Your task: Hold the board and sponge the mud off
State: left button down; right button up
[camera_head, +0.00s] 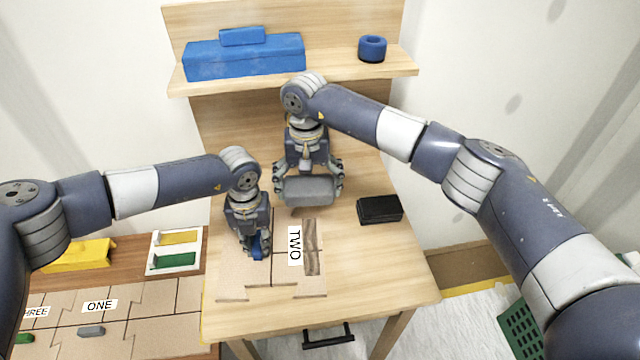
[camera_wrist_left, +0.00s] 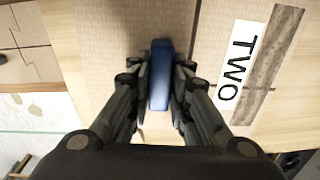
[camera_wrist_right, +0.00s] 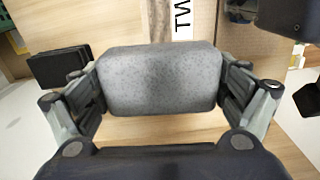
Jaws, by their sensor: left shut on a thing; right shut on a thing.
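The board (camera_head: 285,278), a light brown panel labelled TWO, lies flat on the wooden table. A brown mud streak (camera_head: 311,247) runs along its right part beside the label; it also shows in the left wrist view (camera_wrist_left: 272,48). My left gripper (camera_head: 258,250) is shut on a blue handle (camera_wrist_left: 159,75) on the board's left part. My right gripper (camera_head: 308,188) is shut on a grey speckled sponge (camera_head: 308,191), which fills the middle of the right wrist view (camera_wrist_right: 160,80). The sponge is near the board's far edge; whether it touches anything is unclear.
A black block (camera_head: 380,209) lies on the table (camera_head: 385,275) to the right. At left, a lower bench carries panels labelled ONE (camera_head: 99,306) and THREE, plus a white tray (camera_head: 176,251).

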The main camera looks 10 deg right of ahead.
pick_arm(q)
jog(key=shift+s+a+f, duration=0.1)
jog(key=shift+s+f, duration=0.05)
jog(key=shift+f, duration=0.05)
pick_arm(e)
jog(key=shift+w+f, duration=0.3)
jog(key=shift+f, duration=0.05)
jog(key=shift+f, duration=3.25)
